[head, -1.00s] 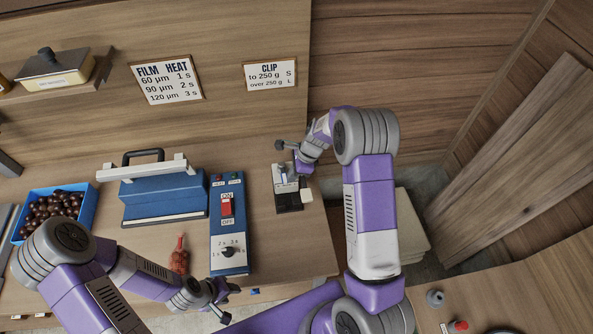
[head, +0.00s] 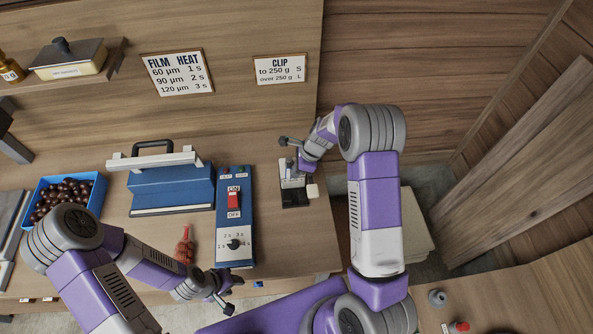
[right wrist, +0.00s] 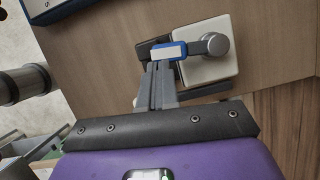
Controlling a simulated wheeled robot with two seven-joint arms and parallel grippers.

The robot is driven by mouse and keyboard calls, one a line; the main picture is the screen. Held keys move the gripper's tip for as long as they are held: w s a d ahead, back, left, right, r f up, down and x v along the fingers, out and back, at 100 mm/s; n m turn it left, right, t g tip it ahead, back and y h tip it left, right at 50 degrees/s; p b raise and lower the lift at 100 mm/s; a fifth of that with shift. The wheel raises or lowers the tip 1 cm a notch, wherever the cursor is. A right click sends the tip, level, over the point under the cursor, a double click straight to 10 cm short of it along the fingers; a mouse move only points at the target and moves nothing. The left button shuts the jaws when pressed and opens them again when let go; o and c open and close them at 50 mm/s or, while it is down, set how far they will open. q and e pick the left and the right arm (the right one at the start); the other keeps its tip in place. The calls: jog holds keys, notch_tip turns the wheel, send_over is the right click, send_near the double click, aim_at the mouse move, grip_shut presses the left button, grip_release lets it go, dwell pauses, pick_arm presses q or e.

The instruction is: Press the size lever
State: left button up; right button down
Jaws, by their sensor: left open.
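The clip device (head: 294,197) stands near the right end of the bench. It has a pale body on a dark base. In the right wrist view a grey lever arm with a round grey knob (right wrist: 215,44) lies over a white square plate (right wrist: 206,66). A white plate with a blue frame (right wrist: 168,52) is beside it; I cannot tell which part is the size lever. My right gripper (right wrist: 158,72) has its fingers together at the blue-framed plate; contact is unclear. It also shows above the device in the head view (head: 301,168). My left gripper (head: 224,291) is open and empty at the bench's front edge.
A blue control box (head: 235,222) with a red switch and dial stands left of the device. Further left are a blue sealer (head: 171,190), a red net bag (head: 185,245) and a blue crate (head: 98,207) of chestnuts. A CLIP sign (head: 279,69) hangs behind.

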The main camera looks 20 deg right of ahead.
jog(key=s+d+r, duration=0.3)
jog(key=d+r, duration=0.4)
jog(key=r, duration=0.2)
jog(key=shift+r, duration=0.15)
jog(key=shift+d, duration=0.1)
dwell(0.4)
